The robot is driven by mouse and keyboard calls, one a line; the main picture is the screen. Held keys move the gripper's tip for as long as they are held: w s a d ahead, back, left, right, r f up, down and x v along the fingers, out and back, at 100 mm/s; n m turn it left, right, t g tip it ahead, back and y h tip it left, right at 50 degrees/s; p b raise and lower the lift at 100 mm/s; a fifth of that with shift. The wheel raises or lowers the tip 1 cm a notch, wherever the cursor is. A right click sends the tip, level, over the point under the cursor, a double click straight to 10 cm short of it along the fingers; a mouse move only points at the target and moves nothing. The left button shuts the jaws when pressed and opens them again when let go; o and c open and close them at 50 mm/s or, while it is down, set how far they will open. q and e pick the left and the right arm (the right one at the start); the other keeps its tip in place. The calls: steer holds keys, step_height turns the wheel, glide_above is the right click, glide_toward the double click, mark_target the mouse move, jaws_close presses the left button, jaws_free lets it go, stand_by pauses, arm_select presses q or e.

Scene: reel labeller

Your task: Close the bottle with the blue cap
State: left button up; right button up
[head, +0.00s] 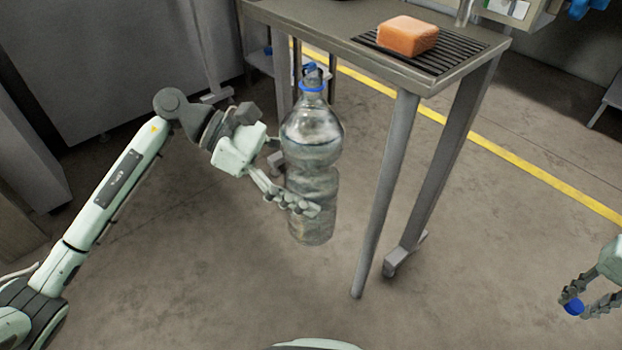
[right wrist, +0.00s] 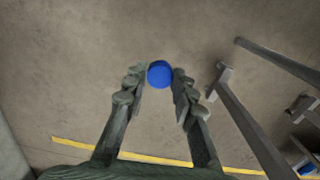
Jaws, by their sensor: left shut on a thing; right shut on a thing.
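A large clear plastic bottle (head: 312,150) stands upright in the grip of my left gripper (head: 296,200), held in the air beside the table. The bottle's neck has a blue ring, and its top shows no blue cap on it. The blue cap (head: 573,306) is between the fingertips of my right gripper (head: 588,305), at the far right of the head view, well apart from the bottle. In the right wrist view the cap (right wrist: 160,74) sits between both fingertips. The bottle is not visible in the right wrist view.
A metal table (head: 340,32) stands behind and to the right of the bottle, with its legs close by. An orange sponge-like block (head: 408,35) lies on a dark ribbed mat (head: 455,58) on it. A yellow line (head: 530,155) crosses the floor.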

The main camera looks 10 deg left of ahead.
steer(key=w+a+r+m, duration=0.7)
steer(key=w+a+r, duration=0.4)
steer(key=a+r, duration=0.25)
steer(key=w+a+r+m, duration=0.2)
steer(key=a+r+m, duration=0.3)
steer(key=r, duration=0.6)
steer(key=w+a+r+m, duration=0.25)
steer(key=a+r, duration=0.45)
steer(key=r, duration=0.4)
steer(key=s+a+r+n, duration=0.4)
steer(key=s+a+n, duration=0.2)
steer(key=a, duration=0.5)
steer(key=s+a+r+n, duration=0.3)
steer(key=s+a+n, duration=0.25)
steer(key=a, duration=0.65)
steer(key=w+m, duration=0.2)
steer(key=w+a+m, duration=0.1)
steer(key=w+m, duration=0.3)
steer(key=shift+a+r, duration=0.2)
steer(key=shift+r, duration=0.05)
